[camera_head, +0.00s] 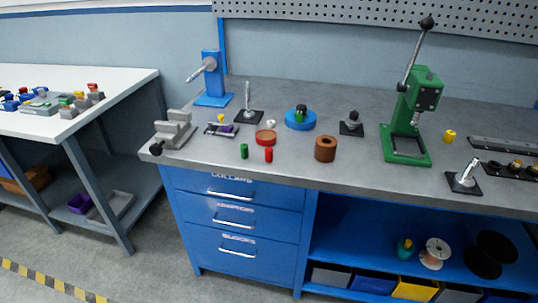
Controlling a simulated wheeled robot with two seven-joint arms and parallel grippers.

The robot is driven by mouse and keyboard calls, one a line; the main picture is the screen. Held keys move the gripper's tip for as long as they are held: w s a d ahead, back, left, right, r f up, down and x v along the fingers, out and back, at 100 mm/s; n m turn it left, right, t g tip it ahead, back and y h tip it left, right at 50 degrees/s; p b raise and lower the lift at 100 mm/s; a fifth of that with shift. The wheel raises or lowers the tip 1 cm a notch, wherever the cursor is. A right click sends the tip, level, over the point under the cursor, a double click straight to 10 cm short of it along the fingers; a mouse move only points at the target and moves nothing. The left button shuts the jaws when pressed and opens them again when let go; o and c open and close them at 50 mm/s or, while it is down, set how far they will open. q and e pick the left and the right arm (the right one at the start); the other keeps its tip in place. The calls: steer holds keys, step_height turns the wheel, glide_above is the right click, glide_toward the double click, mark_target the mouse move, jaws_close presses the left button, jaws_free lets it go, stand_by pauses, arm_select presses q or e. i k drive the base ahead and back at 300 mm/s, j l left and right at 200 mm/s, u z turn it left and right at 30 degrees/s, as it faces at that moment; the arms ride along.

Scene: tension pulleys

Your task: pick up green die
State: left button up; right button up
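A small green cylinder (244,151) stands upright near the front edge of the grey workbench, left of a small red cylinder (269,155). Another small green piece (300,115) sits on a round blue base (301,123) further back, with a dark top. I cannot tell from its look alone which of these is the green die. Neither of my grippers is in view.
A red ring (265,138) lies behind the green cylinder and a brown cylinder (325,149) stands to its right. A grey vise (176,129) is at the left corner. A tall green press (409,120) stands right.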

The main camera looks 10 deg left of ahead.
mark_target(244, 154)
steer(key=i+l, duration=0.3)
steer(key=l, duration=0.15)
steer(key=i+l+u, duration=0.15)
steer(key=i+l, duration=0.2)
steer(key=l, duration=0.1)
